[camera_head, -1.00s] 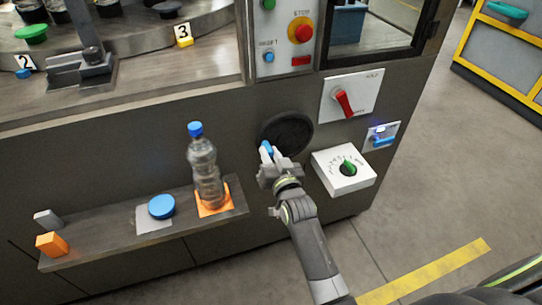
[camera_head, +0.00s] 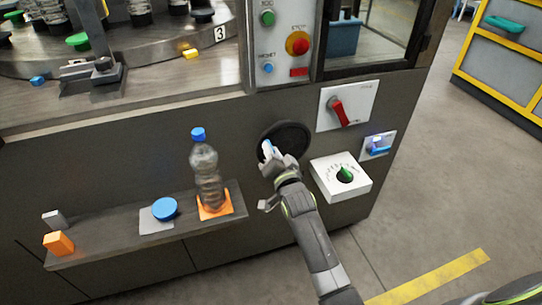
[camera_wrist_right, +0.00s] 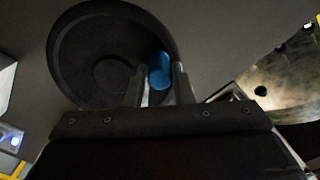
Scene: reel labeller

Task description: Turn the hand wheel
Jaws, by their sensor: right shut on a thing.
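My right gripper (camera_head: 272,156) is at the wheel's left edge, shut on the handle. In the right wrist view the wheel (camera_wrist_right: 75,50) fills the upper left, and the blue handle (camera_wrist_right: 160,70) sits between the two fingers. The arm and fingers hide part of the wheel's lower left. My left gripper is not in view.
A shelf (camera_head: 110,250) at lower left holds a bottle (camera_head: 207,175), a blue disc (camera_head: 164,209) and two small blocks. Right of the wheel are a red switch (camera_head: 340,112), a white dial box (camera_head: 341,177) and a blue-handled latch (camera_head: 378,148). A turntable (camera_head: 150,60) is above.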

